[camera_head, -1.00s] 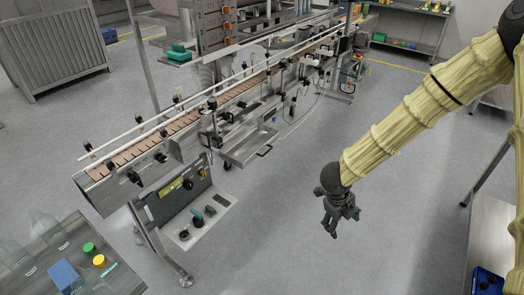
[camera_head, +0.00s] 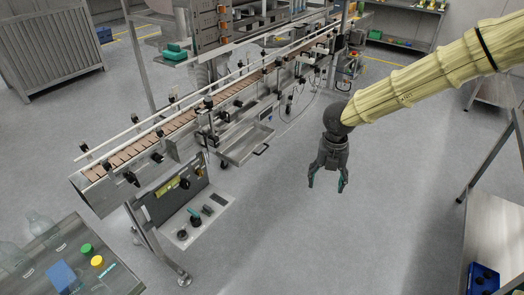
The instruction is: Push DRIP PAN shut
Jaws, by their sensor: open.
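The drip pan (camera_head: 243,147) is a shallow grey metal tray below the conveyor's near side. It sticks out from the machine toward the open floor, with a dark handle (camera_head: 261,150) on its outer edge. My gripper (camera_head: 328,186) is open and empty, its two teal-tipped fingers pointing down. In the picture it is to the right of and lower than the pan, apart from it, with floor behind it.
The conveyor (camera_head: 185,126) runs diagonally from lower left to upper right. A control panel (camera_head: 178,193) sits below its near end. A bottle table (camera_head: 55,255) is at lower left and a metal bench (camera_head: 490,225) at right. The floor between is clear.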

